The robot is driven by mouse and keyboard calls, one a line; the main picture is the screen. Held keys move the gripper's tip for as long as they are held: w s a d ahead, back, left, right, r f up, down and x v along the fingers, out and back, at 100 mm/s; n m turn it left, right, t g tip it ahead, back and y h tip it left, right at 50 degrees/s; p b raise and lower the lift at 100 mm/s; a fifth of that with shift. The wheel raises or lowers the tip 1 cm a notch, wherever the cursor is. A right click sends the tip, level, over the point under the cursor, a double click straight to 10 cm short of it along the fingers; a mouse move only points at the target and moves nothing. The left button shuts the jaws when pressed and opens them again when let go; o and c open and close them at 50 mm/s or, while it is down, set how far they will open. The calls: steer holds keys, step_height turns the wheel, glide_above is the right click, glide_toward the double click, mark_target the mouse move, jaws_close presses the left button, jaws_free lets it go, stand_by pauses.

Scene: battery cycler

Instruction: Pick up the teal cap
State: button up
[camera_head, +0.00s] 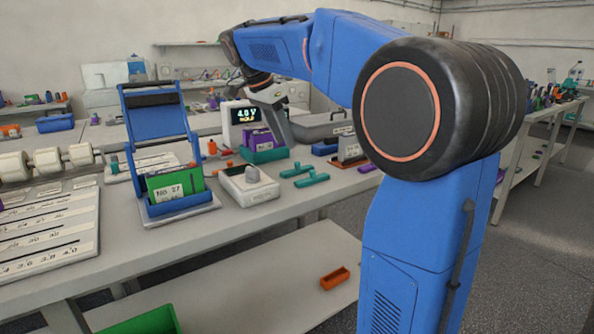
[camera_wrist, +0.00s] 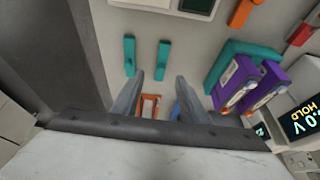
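Two narrow teal pieces, either of which may be the teal cap, lie side by side on the workbench. In the head view one is the left teal piece (camera_head: 297,170) and the other the right teal piece (camera_head: 312,180). The wrist view shows two teal pieces (camera_wrist: 130,56) (camera_wrist: 162,60) beyond my fingertips. I cannot tell which one the task names. My gripper (camera_wrist: 156,80) is open, with its two grey fingers apart and nothing held between them. In the head view my gripper (camera_head: 284,112) hangs above the bench, near the display and behind the teal pieces.
A teal holder with purple cells (camera_head: 256,140) stands beside a lit display (camera_head: 240,114). A white device (camera_head: 248,186) and a blue stand with green cards (camera_head: 175,188) are to the left. An orange tray (camera_head: 334,278) lies on the lower shelf.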

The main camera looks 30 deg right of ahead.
glide_above(294, 170)
steer(key=a, duration=0.2)
steer(key=f, duration=0.4)
steer(key=shift+s+f, duration=0.25)
steer(key=shift+f, duration=0.05)
steer(key=shift+w+x, duration=0.2)
steer(key=shift+x, duration=2.4)
steer(key=shift+r, duration=0.1)
jaws_close()
